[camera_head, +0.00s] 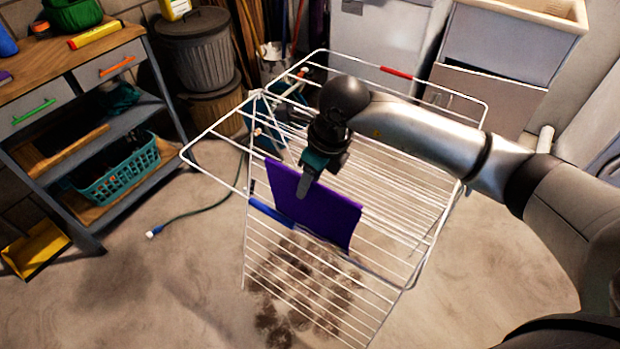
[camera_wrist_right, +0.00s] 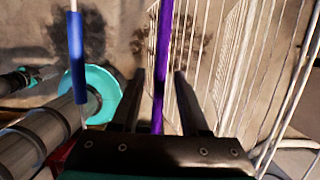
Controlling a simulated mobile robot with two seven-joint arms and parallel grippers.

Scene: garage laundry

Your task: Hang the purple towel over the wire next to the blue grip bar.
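The purple towel (camera_head: 315,208) hangs as a flat sheet at the near part of the white wire drying rack (camera_head: 437,232). Its top edge runs along the rack wires, beside the blue grip bar (camera_head: 272,214); I cannot tell which wire bears it. My right gripper (camera_head: 305,188) points down at the towel's top edge. In the right wrist view the towel (camera_wrist_right: 162,50) shows edge-on between the two fingers (camera_wrist_right: 159,82), with gaps on both sides, so the gripper looks open. The blue grip bar (camera_wrist_right: 78,72) is left of it there. My left gripper is not in view.
A workbench (camera_head: 50,47) with a teal basket (camera_head: 118,170) stands at the left. Trash bins (camera_head: 197,58) and a utility sink (camera_head: 520,45) are behind the rack. A red grip (camera_head: 396,72) sits on its far rail. A hose (camera_head: 200,210) lies on open floor.

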